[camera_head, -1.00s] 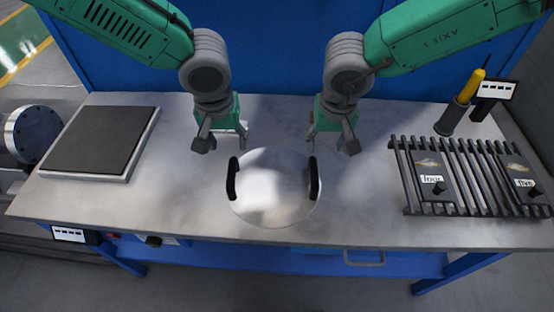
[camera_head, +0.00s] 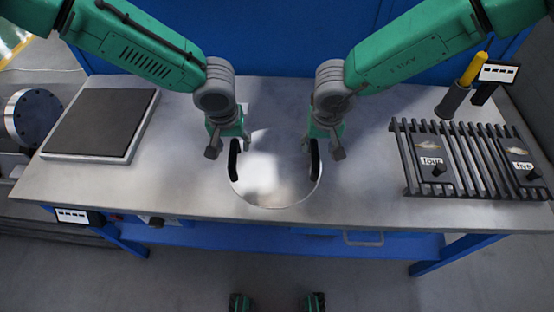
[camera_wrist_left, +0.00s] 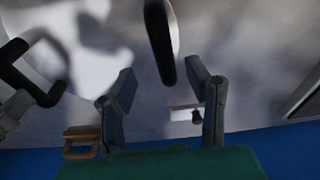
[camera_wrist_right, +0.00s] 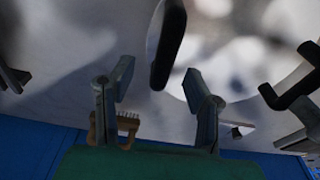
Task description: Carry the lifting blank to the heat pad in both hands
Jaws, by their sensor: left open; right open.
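The blank is a round, shiny metal disc (camera_head: 272,190) with two upright black handles, lying on the bench's middle. My left gripper (camera_head: 227,148) is open at the far end of its left handle (camera_head: 233,165). My right gripper (camera_head: 322,148) is open at the far end of its right handle (camera_head: 315,165). In the left wrist view the handle (camera_wrist_left: 160,40) lies just beyond the parted fingers (camera_wrist_left: 162,86). In the right wrist view the handle (camera_wrist_right: 167,45) lies likewise beyond the parted fingers (camera_wrist_right: 157,85). The heat pad (camera_head: 98,120), a dark square on a pale base, is at bench left.
A slatted black rack (camera_head: 468,160) with two labelled plates stands at the right. A yellow-handled tool in a holder (camera_head: 461,88) is behind it. A wooden-handled brush (camera_wrist_right: 129,122) shows by my right gripper. Bench between blank and pad is clear.

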